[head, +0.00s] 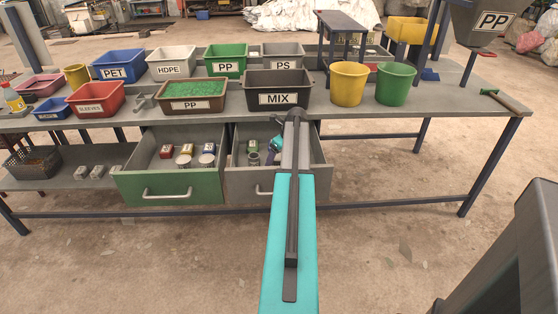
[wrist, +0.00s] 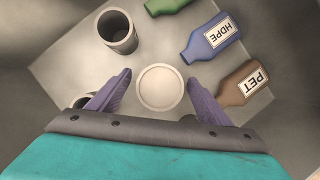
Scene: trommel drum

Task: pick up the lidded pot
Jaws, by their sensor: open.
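The lidded pot (wrist: 160,88) shows in the wrist view as a pale round lid seen from above, in the grey drawer (head: 312,151). My gripper (wrist: 160,78) is open, with one purple finger on each side of the lid. I see gaps between the fingers and the lid; I cannot tell how far the fingertips are above it. In the head view my gripper (head: 275,149) reaches down into the grey drawer, and my arm hides much of the inside, so I cannot make out the pot there.
An open grey cup (wrist: 118,32), a blue HDPE bottle (wrist: 210,38), a brown PET bottle (wrist: 243,83) and a green bottle (wrist: 165,5) lie close by. Another round rim (wrist: 83,102) is partly hidden by the left finger. The green drawer (head: 150,187) beside it holds more containers.

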